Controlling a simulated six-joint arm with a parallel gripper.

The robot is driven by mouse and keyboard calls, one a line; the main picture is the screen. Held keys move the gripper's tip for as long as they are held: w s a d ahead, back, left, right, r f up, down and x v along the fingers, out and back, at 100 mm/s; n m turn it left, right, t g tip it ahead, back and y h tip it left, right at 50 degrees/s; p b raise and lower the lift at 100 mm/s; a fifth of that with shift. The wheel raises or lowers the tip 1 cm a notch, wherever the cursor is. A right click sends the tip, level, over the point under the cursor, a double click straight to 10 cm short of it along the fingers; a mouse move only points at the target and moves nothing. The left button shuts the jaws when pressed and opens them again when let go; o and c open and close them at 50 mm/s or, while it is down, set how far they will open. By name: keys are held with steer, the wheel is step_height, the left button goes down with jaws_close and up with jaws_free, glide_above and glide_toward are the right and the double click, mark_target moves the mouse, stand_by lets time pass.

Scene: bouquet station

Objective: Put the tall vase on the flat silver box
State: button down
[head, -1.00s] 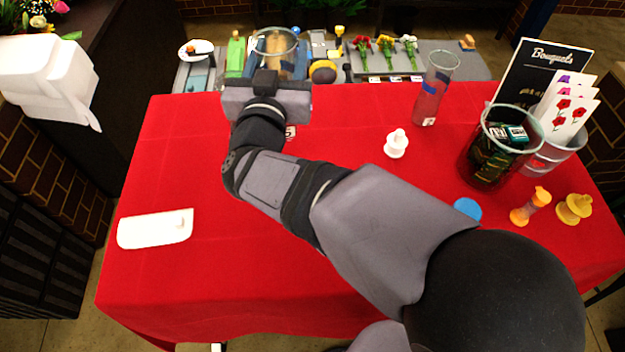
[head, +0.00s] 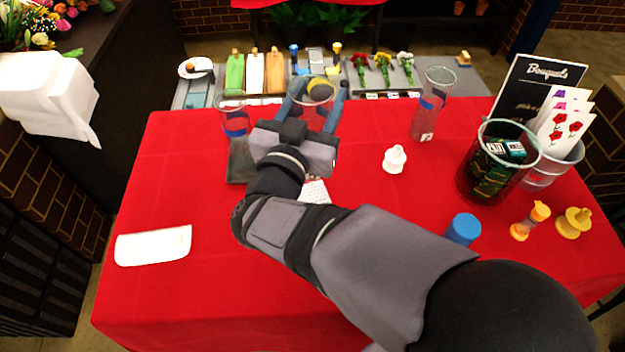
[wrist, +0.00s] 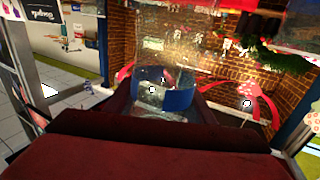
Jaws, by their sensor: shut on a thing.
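My gripper (head: 311,100) is shut on a clear glass vase with a blue band, apparently the tall vase (head: 317,88). Its blue fingers are on either side of the glass. It looks upright, but my wrist hides its base, and I cannot tell how far it is above the table. In the wrist view the held vase (wrist: 165,92) shows its blue band ahead of the gripper. A flat grey box, apparently the silver box (head: 239,163), lies on the red cloth left of my gripper. My gripper hides its right part.
Another blue-banded vase (head: 235,118) stands just behind the grey box. A slim glass vase (head: 431,105) stands right. The cloth's front left is mostly clear, apart from a white sheet (head: 153,246).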

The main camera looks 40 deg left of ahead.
step_height(320, 180, down, 10)
steer(key=p, duration=0.2)
steer(key=shift+r, duration=0.2)
stand_by(0.4)
steer(key=shift+f, duration=0.1)
steer(key=c, duration=0.8)
jaws_free()
steer(key=shift+f, duration=0.1)
steer(key=shift+b+v, duration=2.3)
steer(key=shift+v, duration=3.75)
